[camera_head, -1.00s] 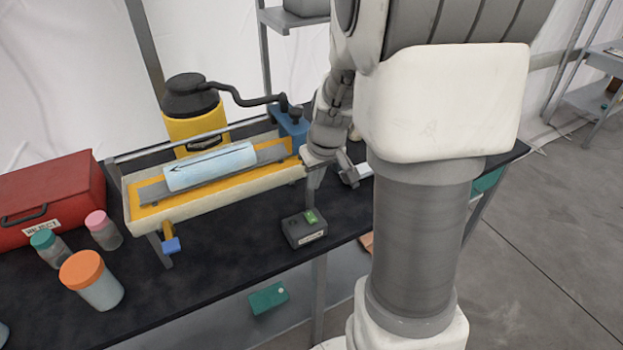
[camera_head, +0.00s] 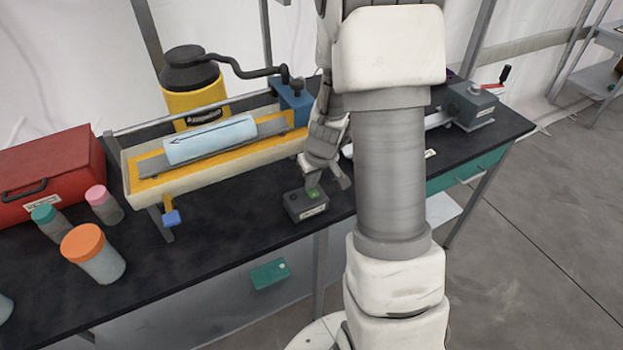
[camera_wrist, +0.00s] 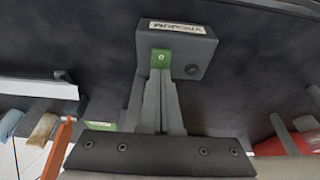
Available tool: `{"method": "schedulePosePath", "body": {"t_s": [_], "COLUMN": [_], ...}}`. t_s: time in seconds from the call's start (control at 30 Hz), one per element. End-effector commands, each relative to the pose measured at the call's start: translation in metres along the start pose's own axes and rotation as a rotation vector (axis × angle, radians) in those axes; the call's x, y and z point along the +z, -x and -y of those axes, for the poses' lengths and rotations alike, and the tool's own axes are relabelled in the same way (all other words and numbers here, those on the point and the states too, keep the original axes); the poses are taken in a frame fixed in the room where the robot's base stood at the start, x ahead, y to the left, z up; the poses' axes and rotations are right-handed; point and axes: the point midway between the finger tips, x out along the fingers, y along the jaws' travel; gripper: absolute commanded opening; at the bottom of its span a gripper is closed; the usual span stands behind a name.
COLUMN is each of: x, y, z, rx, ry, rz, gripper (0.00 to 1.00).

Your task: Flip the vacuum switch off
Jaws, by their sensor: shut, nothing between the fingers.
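The vacuum switch is a dark grey box (camera_head: 306,207) on the black bench, in front of the yellow-edged trough. In the wrist view the box (camera_wrist: 200,50) bears a white VACUUM label (camera_wrist: 176,27), a green rocker (camera_wrist: 160,53) and a small dark round knob (camera_wrist: 191,70). My gripper (camera_head: 312,184) is shut and empty, pointing down over the box. In the wrist view its fingertips (camera_wrist: 160,74) are at the edge of the green rocker and overlap its lower part. I cannot tell whether they touch it or how the rocker is tilted.
The trough (camera_head: 215,165) holds a pale blue cylinder (camera_head: 210,139). A yellow canister (camera_head: 197,108) stands behind, with a black hose. A red case (camera_head: 45,180) and several lidded jars are at left. A grey device (camera_head: 470,107) stands at right.

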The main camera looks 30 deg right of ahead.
Motion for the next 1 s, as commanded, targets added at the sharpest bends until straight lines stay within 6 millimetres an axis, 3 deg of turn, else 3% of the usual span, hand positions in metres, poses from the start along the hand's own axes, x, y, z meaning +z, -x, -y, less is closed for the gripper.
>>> {"method": "schedulePosePath", "body": {"t_s": [0.57, 1.0], "x": [-0.001, 0.013], "y": [-0.004, 0.001], "z": [0.0, 0.0], "rx": [-0.004, -0.004], "ry": [-0.001, -0.002], "rz": [0.057, 0.056], "gripper": [0.0, 0.0]}}
